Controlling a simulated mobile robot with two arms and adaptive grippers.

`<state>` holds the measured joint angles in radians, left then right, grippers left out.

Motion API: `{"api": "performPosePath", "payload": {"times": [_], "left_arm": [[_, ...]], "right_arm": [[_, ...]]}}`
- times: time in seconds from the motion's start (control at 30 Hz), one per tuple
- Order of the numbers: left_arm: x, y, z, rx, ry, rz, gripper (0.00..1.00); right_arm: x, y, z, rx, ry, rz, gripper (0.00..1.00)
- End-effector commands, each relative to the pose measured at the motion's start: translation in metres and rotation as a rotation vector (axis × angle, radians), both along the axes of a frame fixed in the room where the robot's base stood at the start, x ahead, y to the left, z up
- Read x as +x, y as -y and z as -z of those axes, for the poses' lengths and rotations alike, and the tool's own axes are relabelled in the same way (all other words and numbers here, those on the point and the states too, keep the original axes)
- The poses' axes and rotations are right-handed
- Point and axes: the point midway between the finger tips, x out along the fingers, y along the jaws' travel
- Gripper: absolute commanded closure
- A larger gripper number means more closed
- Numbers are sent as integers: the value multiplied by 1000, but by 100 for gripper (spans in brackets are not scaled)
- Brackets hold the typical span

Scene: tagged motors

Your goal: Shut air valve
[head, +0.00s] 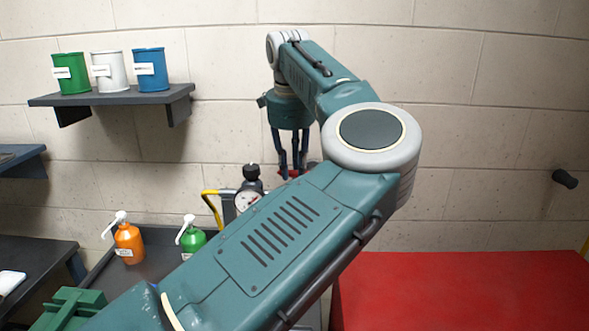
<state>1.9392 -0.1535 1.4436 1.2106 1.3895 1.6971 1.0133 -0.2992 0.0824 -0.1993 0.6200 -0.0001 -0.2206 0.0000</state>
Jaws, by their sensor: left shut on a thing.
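My left arm reaches from the lower left across the middle of the head view, and its gripper (292,168) points down near the wall. Its fingers are shut on a small red part (291,174), which looks like the air valve's handle and is mostly hidden by the fingers. A round white pressure gauge (247,201) with a black knob (252,172) above it stands just left of the gripper. The valve's body and pipe are hidden behind my arm. My right gripper is not in view.
A dark bench holds an orange pump bottle (128,243) and a green pump bottle (192,240). A wall shelf (112,97) carries green, white and blue cans. A red surface (460,292) lies at the right. A black peg (565,178) sticks out of the wall.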

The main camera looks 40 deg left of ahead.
Motion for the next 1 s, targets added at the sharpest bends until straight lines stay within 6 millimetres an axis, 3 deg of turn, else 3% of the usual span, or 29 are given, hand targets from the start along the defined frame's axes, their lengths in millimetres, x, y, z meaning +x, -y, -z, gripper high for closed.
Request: {"api": "performPosePath", "payload": {"times": [0.43, 1.0], "left_arm": [[-1, -4, -1, 1, 5, 409, 100], [0, -10, -3, 1, 5, 950, 100]], "right_arm": [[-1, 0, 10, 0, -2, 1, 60], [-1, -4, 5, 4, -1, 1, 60]]}}
